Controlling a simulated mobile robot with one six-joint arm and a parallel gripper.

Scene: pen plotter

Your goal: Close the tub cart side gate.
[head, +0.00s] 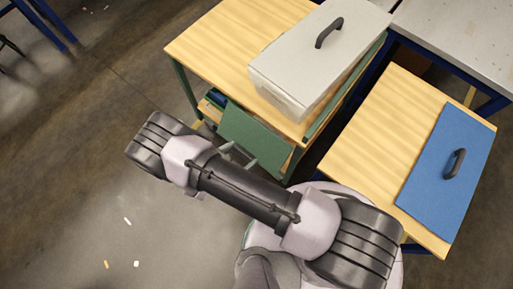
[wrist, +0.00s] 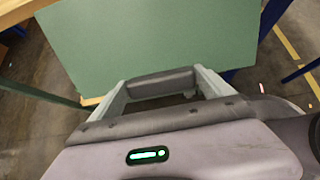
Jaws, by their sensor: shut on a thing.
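The cart (head: 215,42) has a light wood top and green legs. Its side gate (head: 252,134) is a flat green panel below the top, and it stands at an angle to the cart's side, with a gap at its left. In the wrist view the gate (wrist: 150,40) fills the upper middle. My gripper (head: 240,156) is at the gate's near face. In the wrist view its two pale fingers (wrist: 158,88) have a dark bar, seemingly the gate's handle (wrist: 160,83), between them, and they are shut on it. The gate's hinges are hidden.
A grey lidded box (head: 305,65) stands on the cart. To the right is a wooden table (head: 365,140) with a blue panel (head: 440,190) on it. A grey table (head: 460,40) is behind. The floor at the left is mostly clear, with small scraps (head: 127,221).

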